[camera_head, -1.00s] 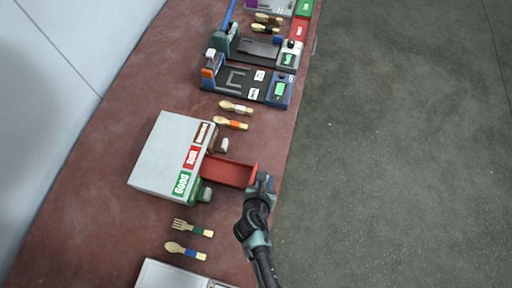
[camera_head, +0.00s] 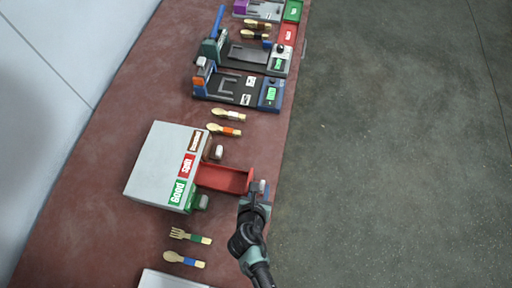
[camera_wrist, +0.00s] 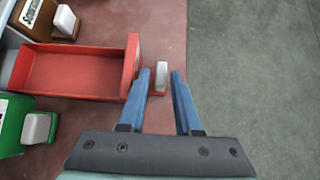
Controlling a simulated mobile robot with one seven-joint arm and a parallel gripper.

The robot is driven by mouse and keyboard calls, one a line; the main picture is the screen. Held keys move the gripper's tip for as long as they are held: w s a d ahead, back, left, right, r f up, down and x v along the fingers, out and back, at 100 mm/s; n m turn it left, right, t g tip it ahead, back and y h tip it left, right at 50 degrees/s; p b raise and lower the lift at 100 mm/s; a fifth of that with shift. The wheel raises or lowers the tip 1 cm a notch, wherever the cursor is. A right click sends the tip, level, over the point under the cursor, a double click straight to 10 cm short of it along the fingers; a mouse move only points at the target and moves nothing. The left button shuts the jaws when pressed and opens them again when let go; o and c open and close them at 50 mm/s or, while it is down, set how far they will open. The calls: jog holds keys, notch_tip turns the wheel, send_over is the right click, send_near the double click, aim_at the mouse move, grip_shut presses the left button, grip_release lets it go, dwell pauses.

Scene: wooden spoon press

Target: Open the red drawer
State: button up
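The red drawer (camera_head: 224,178) is pulled well out of the grey cabinet (camera_head: 153,162), between a brown drawer (camera_head: 210,148) and a green drawer (camera_head: 196,203) that look shut. In the wrist view the red drawer (camera_wrist: 70,72) is empty inside, and its white handle (camera_wrist: 160,76) sticks out from its front. My gripper (camera_head: 260,190) is at the front end of the drawer. In the wrist view my gripper (camera_wrist: 160,75) has its two blue fingers apart, with the handle between or just beyond their tips and a gap on the right side.
Wooden spoons (camera_head: 226,130) lie behind the cabinet and a fork (camera_head: 190,236) and spoon (camera_head: 184,259) lie in front. Black press devices (camera_head: 238,88) stand farther back. The red table's right edge drops to the grey floor (camera_head: 400,150).

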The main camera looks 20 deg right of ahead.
jog(key=v, duration=1)
